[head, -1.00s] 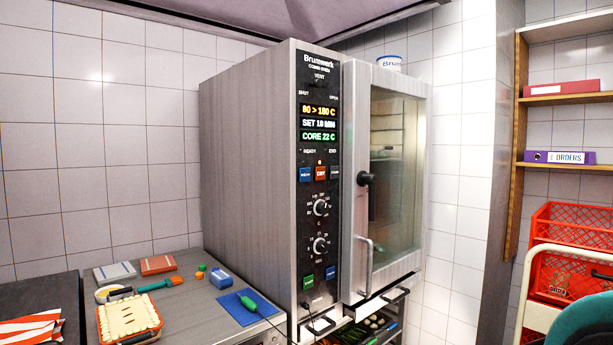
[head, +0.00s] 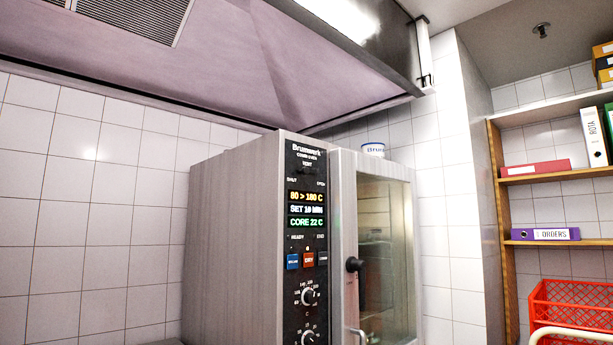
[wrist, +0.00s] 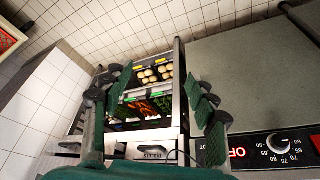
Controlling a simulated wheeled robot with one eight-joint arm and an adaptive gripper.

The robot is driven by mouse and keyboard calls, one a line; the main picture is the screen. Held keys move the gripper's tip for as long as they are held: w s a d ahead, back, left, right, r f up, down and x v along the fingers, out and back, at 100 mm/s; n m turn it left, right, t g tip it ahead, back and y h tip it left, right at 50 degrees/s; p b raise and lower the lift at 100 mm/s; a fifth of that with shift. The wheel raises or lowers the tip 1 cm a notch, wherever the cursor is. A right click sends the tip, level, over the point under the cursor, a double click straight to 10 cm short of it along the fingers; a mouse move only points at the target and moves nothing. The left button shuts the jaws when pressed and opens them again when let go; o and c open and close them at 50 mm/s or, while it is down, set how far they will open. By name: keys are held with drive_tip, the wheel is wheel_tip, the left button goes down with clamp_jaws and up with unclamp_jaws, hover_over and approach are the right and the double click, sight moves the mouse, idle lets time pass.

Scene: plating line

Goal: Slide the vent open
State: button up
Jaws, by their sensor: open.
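The vent control (head: 306,172) is near the top of the oven's black front panel in the head view. It has the word VENT above and SHUT at left and OPEN at right below. Its slider is too small and dark for me to tell where it stands. The combi oven (head: 235,240) stands with its glass door (head: 385,260) closed. My gripper (wrist: 157,88) shows only in the wrist view, with its green-padded fingers wide apart and nothing between them. The vent is not in the wrist view.
An extractor hood (head: 225,60) hangs above the oven. Wooden shelves (head: 545,176) with binders are at right, above a red crate (head: 570,305). The wrist view shows food trays (wrist: 150,100) and a dial panel (wrist: 270,150).

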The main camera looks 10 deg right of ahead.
idle(0.4)
drive_tip(key=shift+w+r, duration=0.1)
drive_tip(key=shift+c, duration=1.4)
drive_tip(key=w+a+r+m+y, duration=0.1)
drive_tip(key=w+a+r+m, duration=0.1)
drive_tip(key=w+r, duration=0.1)
drive_tip(key=w+a+r+m+y, duration=0.2)
drive_tip(key=w+r, duration=0.2)
drive_tip(key=w+a+r+m+t+y, duration=0.1)
drive_tip(key=w+a+r+m, duration=0.1)
drive_tip(key=w+r, duration=0.1)
drive_tip(key=shift+w+r+y, duration=0.15)
drive_tip(key=shift+r+y, duration=0.15)
drive_tip(key=shift+r, duration=0.55)
drive_tip(key=shift+c, duration=0.3)
drive_tip(key=m+t+y, duration=0.9)
drive_tip(key=m+t, duration=0.4)
drive_tip(key=m, duration=1)
approach(307, 171)
drive_tip(key=x, duration=0.8)
drive_tip(key=shift+w+a+r, duration=0.1)
drive_tip(key=shift+a+r, duration=0.05)
